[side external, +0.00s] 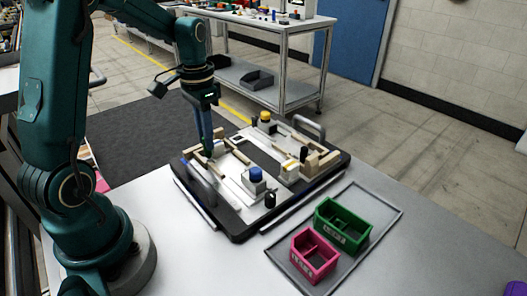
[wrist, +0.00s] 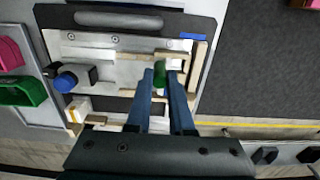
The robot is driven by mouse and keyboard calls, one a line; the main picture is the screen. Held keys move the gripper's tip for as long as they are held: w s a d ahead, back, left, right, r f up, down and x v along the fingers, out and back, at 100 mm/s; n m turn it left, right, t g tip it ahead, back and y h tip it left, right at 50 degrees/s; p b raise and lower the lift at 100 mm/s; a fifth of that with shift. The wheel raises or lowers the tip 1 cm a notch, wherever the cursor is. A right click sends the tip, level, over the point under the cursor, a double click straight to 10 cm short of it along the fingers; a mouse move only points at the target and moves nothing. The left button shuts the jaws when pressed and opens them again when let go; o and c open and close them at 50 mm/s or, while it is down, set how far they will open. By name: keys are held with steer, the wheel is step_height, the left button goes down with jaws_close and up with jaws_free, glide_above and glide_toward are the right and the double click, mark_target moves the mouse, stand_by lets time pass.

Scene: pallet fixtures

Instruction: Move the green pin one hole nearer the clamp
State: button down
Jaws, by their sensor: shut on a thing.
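My gripper (wrist: 162,84) points down over the pallet fixture (wrist: 105,19). Its two blue fingers are shut on the green pin (wrist: 160,74), whose rounded green top shows between the fingertips. A block with a blue knob (wrist: 66,80) stands left of the pin in the wrist view; I cannot tell which part is the clamp.
A pink bin (side external: 314,257) and a green bin (side external: 342,225) sit in a tray at the right. Bare table lies in front.

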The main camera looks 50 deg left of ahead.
steer(key=shift+f, duration=0.2)
stand_by(0.5)
steer(key=shift+f, duration=0.35)
steer(key=shift+f, duration=0.5)
steer(key=c, duration=0.7)
jaws_free()
steer(key=shift+r, duration=2.6)
